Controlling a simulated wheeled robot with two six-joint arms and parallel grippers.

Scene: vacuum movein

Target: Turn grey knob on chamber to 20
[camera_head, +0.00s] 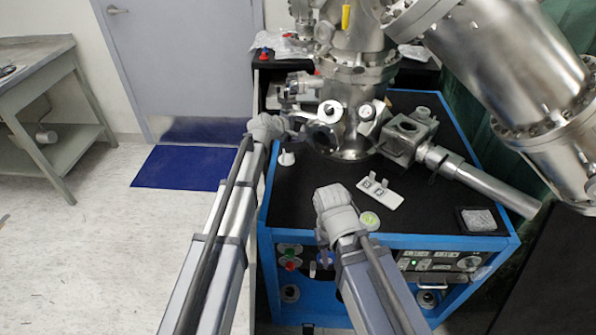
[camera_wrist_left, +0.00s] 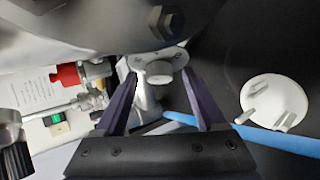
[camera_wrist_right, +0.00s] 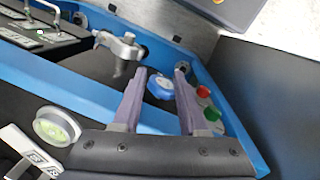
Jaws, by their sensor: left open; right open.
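The steel chamber (camera_head: 350,110) stands on the black top of the blue cart. A small grey knob (camera_wrist_left: 157,79) with a pale marked plate behind it shows in the left wrist view. My left gripper (camera_wrist_left: 160,92) is open, with one finger on each side of the knob; I cannot tell whether they touch it. The scale reading is too small to make out. In the head view my left gripper (camera_head: 285,122) is at the chamber's left side, and the knob cannot be made out there. My right gripper (camera_wrist_right: 161,74) is open and empty near the cart's front edge.
A white pronged piece (camera_wrist_left: 275,102) lies right of my left gripper. A blue round knob (camera_wrist_right: 160,88) and red (camera_wrist_right: 203,91) and green (camera_wrist_right: 211,114) buttons are near my right fingertips. A white plate (camera_head: 380,193) lies on the cart top. The floor at left is clear.

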